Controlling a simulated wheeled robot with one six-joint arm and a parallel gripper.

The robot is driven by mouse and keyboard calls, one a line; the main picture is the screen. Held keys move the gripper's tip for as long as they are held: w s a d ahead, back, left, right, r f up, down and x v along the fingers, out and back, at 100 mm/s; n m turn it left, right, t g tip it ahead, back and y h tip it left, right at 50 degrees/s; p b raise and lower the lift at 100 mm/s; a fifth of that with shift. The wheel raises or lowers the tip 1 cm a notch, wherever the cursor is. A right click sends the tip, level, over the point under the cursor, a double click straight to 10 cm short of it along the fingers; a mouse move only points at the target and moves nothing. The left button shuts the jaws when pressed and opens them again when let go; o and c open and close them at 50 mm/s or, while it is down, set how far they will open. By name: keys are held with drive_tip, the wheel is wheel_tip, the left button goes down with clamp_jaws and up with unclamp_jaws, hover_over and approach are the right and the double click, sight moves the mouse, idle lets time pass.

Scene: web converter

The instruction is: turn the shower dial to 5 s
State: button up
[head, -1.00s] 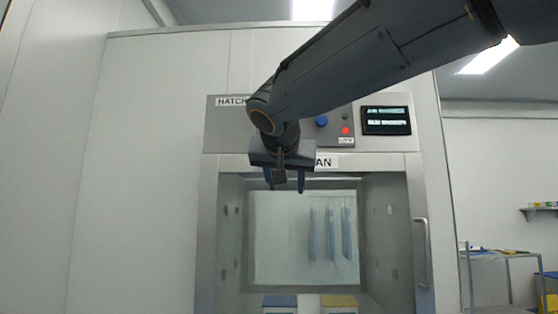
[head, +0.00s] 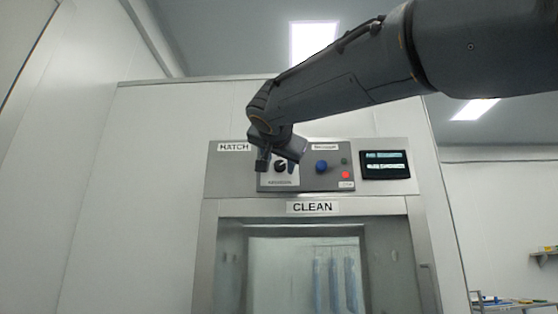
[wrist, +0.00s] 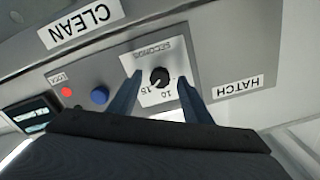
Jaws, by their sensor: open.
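The dial is a small black knob (wrist: 159,77) on a pale plate marked in seconds (wrist: 150,58). In the wrist view the numbers 10 and 15 show beside the knob; its exact setting is too small to read. The dial also shows in the head view (head: 280,166), on the panel above the CLEAN sign. My gripper (wrist: 160,78) is open, with one dark blue finger on each side of the knob in the wrist view. I cannot tell whether the fingertips touch it. In the head view my gripper (head: 277,163) is in front of the dial plate.
A blue button (head: 321,167), a red light (head: 346,175) and a dark display (head: 385,165) are to the right of the dial in the head view. A HATCH label (head: 233,147) is to its left. Below is the glazed hatch, with a CLEAN sign (head: 313,207).

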drive_tip(key=shift+w, duration=0.15)
drive_tip(key=c, duration=1.1)
drive_tip(key=shift+o, duration=0.2)
